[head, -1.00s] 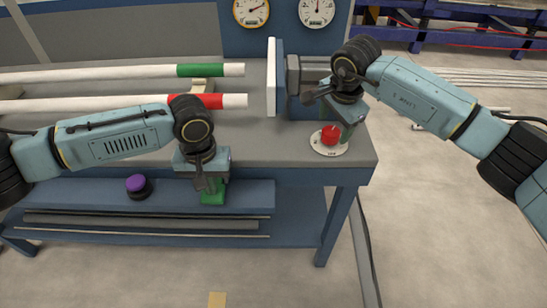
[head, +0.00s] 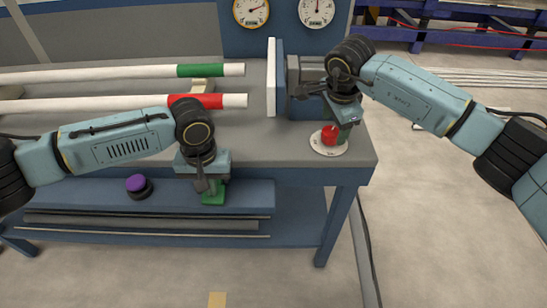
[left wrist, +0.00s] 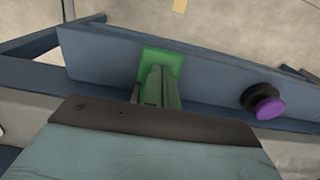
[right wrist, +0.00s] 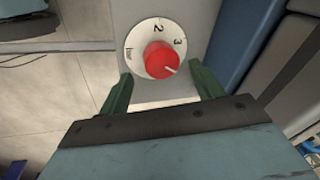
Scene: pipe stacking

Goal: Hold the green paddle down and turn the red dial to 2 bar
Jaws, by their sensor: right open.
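The green paddle (left wrist: 172,62) sits on the blue front rail below the table top. In the head view, the paddle (head: 214,197) is partly covered by my left gripper (head: 213,188). In the left wrist view, my left gripper's fingers (left wrist: 158,85) are together over the paddle; I cannot tell how hard they touch. The red dial (right wrist: 161,60) stands on a white scale plate marked bar, 2 and 3. Its white pointer mark faces lower right, past the 3. The dial (head: 330,135) is at the table's right front corner. My right gripper (head: 345,128) is open close to it, fingers towards either side.
A purple-topped knob (head: 137,186) is on the rail left of the paddle. Two gauges (head: 252,12) (head: 317,12) hang on the back panel. Two white pipes with green (head: 200,70) and red (head: 195,101) bands lie on the table, left of an upright white plate (head: 271,78).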

